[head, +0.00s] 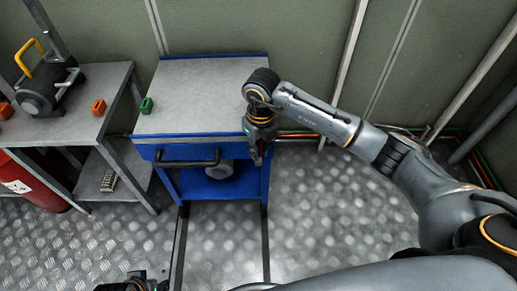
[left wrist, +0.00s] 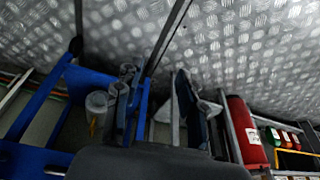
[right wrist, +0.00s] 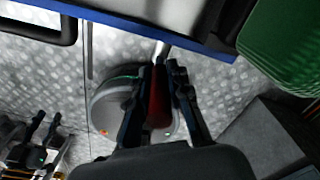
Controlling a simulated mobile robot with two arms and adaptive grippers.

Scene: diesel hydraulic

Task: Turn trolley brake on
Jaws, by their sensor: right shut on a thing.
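The blue trolley (head: 168,152) with a grey top stands in the middle of the head view. A red handle (right wrist: 158,108) on a silver rod sticks out from its blue edge in the right wrist view. My right gripper (head: 258,160) reaches down at the trolley's front right corner. Its two fingers are shut on the red handle, one on each side, and hide part of it. My left gripper (head: 138,284) shows only partly at the bottom edge of the head view. In the left wrist view its fingers (left wrist: 155,95) stand apart with nothing between them.
The metal floor (head: 330,205) right of the trolley is clear.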

